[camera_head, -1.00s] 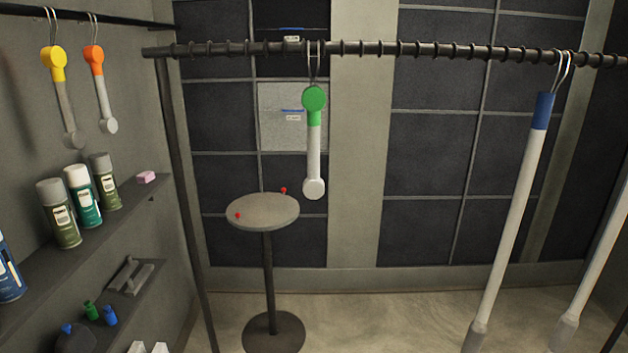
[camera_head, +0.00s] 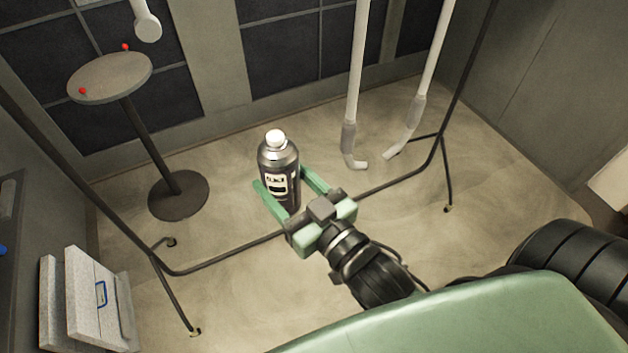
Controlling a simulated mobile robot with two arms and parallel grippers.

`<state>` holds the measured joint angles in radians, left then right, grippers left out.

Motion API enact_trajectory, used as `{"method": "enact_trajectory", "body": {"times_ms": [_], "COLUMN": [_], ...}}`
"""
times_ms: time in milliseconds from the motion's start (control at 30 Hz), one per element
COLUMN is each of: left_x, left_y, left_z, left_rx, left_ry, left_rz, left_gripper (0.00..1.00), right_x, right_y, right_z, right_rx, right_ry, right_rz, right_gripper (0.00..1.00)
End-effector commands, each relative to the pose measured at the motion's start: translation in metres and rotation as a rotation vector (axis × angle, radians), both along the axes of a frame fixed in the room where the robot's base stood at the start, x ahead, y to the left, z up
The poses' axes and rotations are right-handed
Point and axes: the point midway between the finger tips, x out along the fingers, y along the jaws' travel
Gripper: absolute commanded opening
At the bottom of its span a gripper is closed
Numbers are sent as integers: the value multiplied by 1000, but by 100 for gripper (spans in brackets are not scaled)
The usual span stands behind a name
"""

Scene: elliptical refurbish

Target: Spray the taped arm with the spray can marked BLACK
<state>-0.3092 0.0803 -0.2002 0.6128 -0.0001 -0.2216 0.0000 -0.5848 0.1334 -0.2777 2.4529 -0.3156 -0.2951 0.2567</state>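My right gripper (camera_head: 281,178) comes in from the lower right, its two green fingers on either side of a dark spray can (camera_head: 279,158). The can is upright, with a white cap and a white label whose print is too small to read. It is held in the air in front of the rack. The white lower end of a hanging arm (camera_head: 147,24) shows at the top left, well apart from the can; its upper part is out of view. The lower ends of two long white hanging arms (camera_head: 358,85) (camera_head: 425,75) show at the upper right. My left gripper is not in view.
A round stand (camera_head: 110,78) with two small red knobs is at the upper left. The dark rack legs (camera_head: 215,258) cross the floor. Light panels (camera_head: 97,298) stand at the lower left by the shelf.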

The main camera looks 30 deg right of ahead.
Motion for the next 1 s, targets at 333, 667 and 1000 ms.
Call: {"method": "enact_trajectory", "body": {"times_ms": [333, 667, 1000], "left_x": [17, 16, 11], "left_y": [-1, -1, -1], "left_z": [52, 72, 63], "left_rx": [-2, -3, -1], "left_ry": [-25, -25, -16], "left_rz": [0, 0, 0], "left_gripper": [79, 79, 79], "right_x": [28, 38, 77], "right_y": [99, 124, 124], "right_z": [83, 90, 88], "right_rx": [-11, 0, 1], "right_ry": [-5, 0, -4], "right_rz": [407, 570, 574], "right_gripper": [0, 0, 0]}}
